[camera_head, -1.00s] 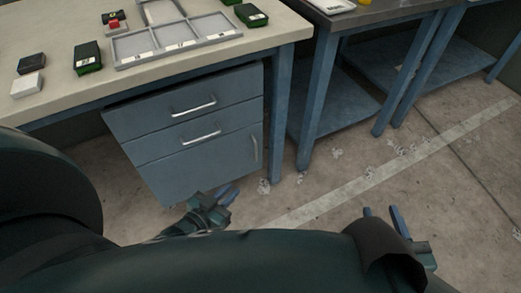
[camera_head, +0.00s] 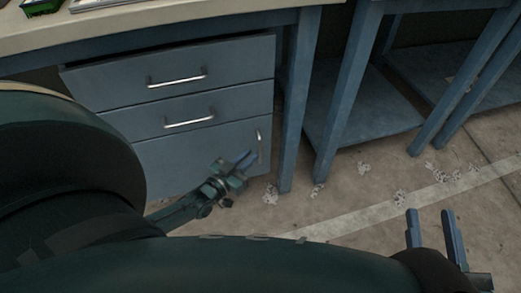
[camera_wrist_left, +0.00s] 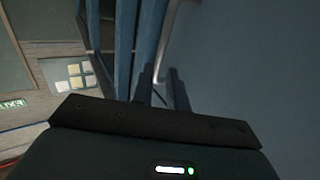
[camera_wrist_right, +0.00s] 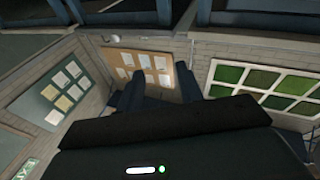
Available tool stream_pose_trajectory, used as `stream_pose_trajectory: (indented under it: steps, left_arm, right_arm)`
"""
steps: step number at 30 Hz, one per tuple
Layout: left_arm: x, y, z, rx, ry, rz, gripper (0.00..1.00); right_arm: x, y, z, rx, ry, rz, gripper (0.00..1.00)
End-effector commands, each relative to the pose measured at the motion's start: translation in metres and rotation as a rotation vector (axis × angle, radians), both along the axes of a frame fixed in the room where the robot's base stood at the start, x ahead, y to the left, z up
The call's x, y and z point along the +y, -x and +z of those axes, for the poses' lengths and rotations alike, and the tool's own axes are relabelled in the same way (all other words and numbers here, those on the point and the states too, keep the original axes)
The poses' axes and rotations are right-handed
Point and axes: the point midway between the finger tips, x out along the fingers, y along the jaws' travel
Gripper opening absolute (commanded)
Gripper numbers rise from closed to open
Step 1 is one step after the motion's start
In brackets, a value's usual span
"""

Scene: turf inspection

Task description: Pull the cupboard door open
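The cupboard door (camera_head: 200,157) is the blue-grey lower panel of the under-bench cabinet and looks closed. Its upright metal handle (camera_head: 259,143) is near the door's right edge; in the left wrist view the handle (camera_wrist_left: 168,42) runs down towards the fingertips. My left gripper (camera_head: 248,157) is in front of the door, just left of and below the handle. Its fingers (camera_wrist_left: 163,72) are apart, with the handle's end seen between or just beyond them; I cannot tell whether they touch. My right gripper (camera_head: 431,213) is open and empty over the floor at the right.
A blue bench leg (camera_head: 297,110) stands right of the cabinet. A second blue bench (camera_head: 350,115) is further right. Open concrete floor (camera_head: 340,205) lies in front.

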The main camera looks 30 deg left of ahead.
Motion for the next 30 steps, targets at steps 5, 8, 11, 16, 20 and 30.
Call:
stream_pose_trajectory:
  steps: [5,8,11,16,20,30]
  left_arm:
    - [-0.005,-0.033,-0.002,-0.002,0.001,-0.001,0.15]
    - [-0.006,-0.045,-0.002,0.000,0.000,0.000,0.15]
    - [-0.007,-0.053,-0.001,0.000,0.000,0.000,0.15]
    - [-0.007,-0.057,0.000,0.001,0.000,0.000,0.15]
    - [-0.007,-0.056,0.000,0.001,0.000,0.000,0.15]
    - [-0.007,-0.056,0.000,0.001,0.000,0.000,0.00]
  right_arm:
    - [0.002,0.000,-0.003,-0.003,-0.032,0.014,0.36]
    - [0.003,0.000,-0.003,-0.003,-0.042,0.020,0.36]
    - [0.003,0.000,-0.003,-0.004,-0.047,0.023,0.36]
    - [0.003,0.000,0.000,-0.005,-0.054,0.025,0.36]
    - [0.003,0.000,0.002,-0.009,-0.057,0.027,0.36]
    - [0.004,0.001,0.002,-0.010,-0.055,0.030,0.36]
